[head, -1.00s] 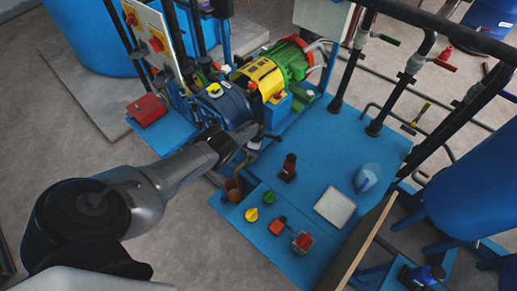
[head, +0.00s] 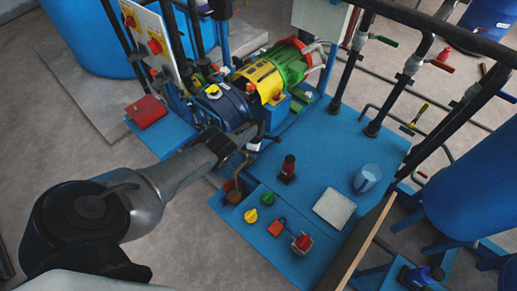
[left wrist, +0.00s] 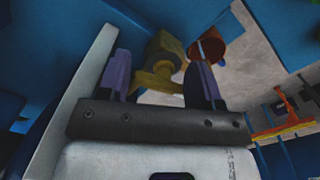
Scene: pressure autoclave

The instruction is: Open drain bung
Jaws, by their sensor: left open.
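The drain shows as a brass-yellow pipe fitting (left wrist: 160,68) in the left wrist view, with a round end facing up the picture. I cannot clearly tell the bung from the fitting. In the head view the thin brown drain pipe (head: 239,169) comes down beside the blue vessel (head: 222,106). My left gripper (left wrist: 163,58) is open, with its two purple-grey fingers on either side of the fitting. I cannot tell whether they touch it. In the head view the left gripper (head: 236,142) is partly hidden by its own wrist. My right gripper is not in view.
A copper-red cup (head: 232,192) stands under the pipe and shows close to the right finger in the wrist view (left wrist: 209,44). Green (head: 268,198) and yellow (head: 251,215) knobs, a red-topped bottle (head: 288,169), a beaker (head: 366,179) and a white plate (head: 334,208) sit on the blue platform.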

